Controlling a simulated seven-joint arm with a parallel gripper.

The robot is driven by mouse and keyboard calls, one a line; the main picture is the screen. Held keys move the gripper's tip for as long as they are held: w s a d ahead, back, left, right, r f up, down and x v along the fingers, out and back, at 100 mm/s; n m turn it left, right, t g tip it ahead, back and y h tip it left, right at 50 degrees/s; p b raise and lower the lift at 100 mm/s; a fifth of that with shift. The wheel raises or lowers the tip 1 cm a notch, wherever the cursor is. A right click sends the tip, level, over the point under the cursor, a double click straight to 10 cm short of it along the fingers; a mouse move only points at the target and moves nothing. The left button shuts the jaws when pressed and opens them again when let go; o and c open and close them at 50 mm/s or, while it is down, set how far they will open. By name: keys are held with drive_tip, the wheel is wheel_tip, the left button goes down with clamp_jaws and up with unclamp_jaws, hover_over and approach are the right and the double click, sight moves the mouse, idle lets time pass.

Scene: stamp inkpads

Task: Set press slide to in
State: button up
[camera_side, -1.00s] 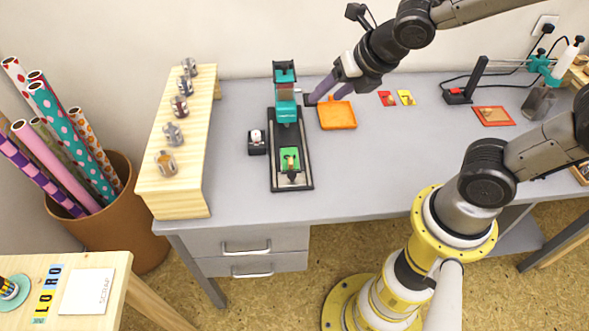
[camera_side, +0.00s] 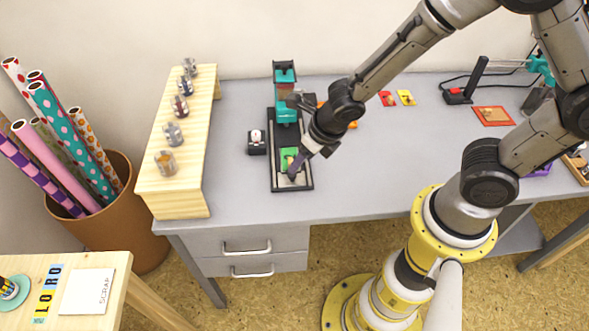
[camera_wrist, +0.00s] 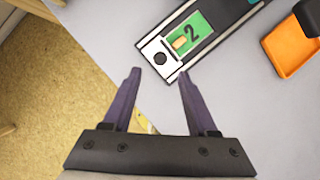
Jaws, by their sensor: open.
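The press (camera_side: 285,90) has a teal head on a dark column and a long black base (camera_side: 275,180) running toward the desk's front. A slide with a green card sits in the base, and the card (camera_side: 288,154) shows in front of the head. In the wrist view the green card (camera_wrist: 187,32) bears a 2, and a dark round knob (camera_wrist: 160,58) sits on the slide's pale near end (camera_wrist: 153,48). My gripper (camera_wrist: 160,76) is open and empty, with one fingertip on either side of the slide's near end. In the side view my gripper (camera_side: 304,168) hides part of the base's right side.
An orange tray (camera_wrist: 290,52) lies beside the press. A small black stand (camera_side: 257,147) is close on its left, and a wooden rack (camera_side: 190,150) with several stamps is farther left. Red (camera_side: 387,98) and yellow cards lie at the back.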

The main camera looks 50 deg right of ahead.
sight(294, 175)
drive_tip(key=shift+x, duration=3.45)
clamp_jaws()
